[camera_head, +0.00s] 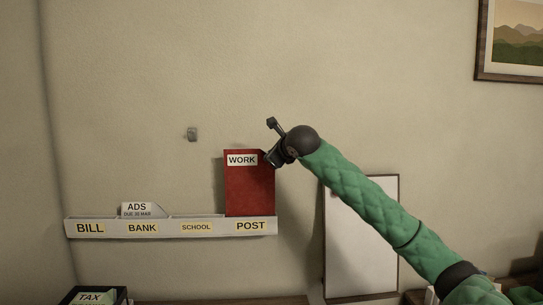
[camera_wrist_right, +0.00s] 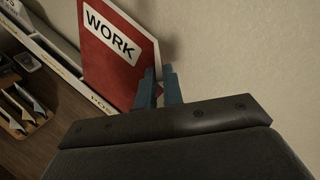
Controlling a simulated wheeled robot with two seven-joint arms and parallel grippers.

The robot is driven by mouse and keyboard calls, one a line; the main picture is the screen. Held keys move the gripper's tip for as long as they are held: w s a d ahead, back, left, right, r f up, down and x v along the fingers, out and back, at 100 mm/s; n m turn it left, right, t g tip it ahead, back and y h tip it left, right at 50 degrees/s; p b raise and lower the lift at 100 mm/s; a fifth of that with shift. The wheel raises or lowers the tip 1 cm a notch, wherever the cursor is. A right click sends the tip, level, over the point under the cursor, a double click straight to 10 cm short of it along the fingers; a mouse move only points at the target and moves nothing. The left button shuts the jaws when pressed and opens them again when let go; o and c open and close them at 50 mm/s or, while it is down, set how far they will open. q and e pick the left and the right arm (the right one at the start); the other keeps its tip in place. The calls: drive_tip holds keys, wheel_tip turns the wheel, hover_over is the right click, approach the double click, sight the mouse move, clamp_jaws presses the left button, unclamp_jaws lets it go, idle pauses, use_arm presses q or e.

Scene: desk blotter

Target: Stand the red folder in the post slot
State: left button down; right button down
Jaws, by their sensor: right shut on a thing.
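The red folder (camera_head: 250,190) with a white WORK label stands upright at the POST slot (camera_head: 268,227), at the right end of the white wall rack. Its lower edge is hidden behind the slot's front. My right gripper (camera_head: 269,160) is at the folder's upper right edge. In the right wrist view, the blue fingers (camera_wrist_right: 161,84) are shut on the edge of the red folder (camera_wrist_right: 108,62). My left gripper is in neither view.
The white rack (camera_head: 170,228) also has BILL, BANK and SCHOOL slots; an ADS card (camera_head: 143,209) stands at BANK. A framed white board (camera_head: 362,255) leans at the wall behind my right arm. A TAX item (camera_head: 92,297) is at lower left.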

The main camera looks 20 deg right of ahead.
sight(267, 174)
drive_tip(key=shift+f+b, duration=2.8)
drive_tip(key=shift+f, duration=0.2)
drive_tip(key=c, duration=1.5)
unclamp_jaws()
drive_tip(key=shift+o, duration=0.2)
drive_tip(key=shift+s, duration=0.1)
drive_tip(key=shift+s+r, duration=0.1)
drive_tip(key=shift+s, duration=0.2)
drive_tip(key=b+v, duration=0.2)
drive_tip(key=v, duration=0.5)
drive_tip(key=shift+r, duration=0.1)
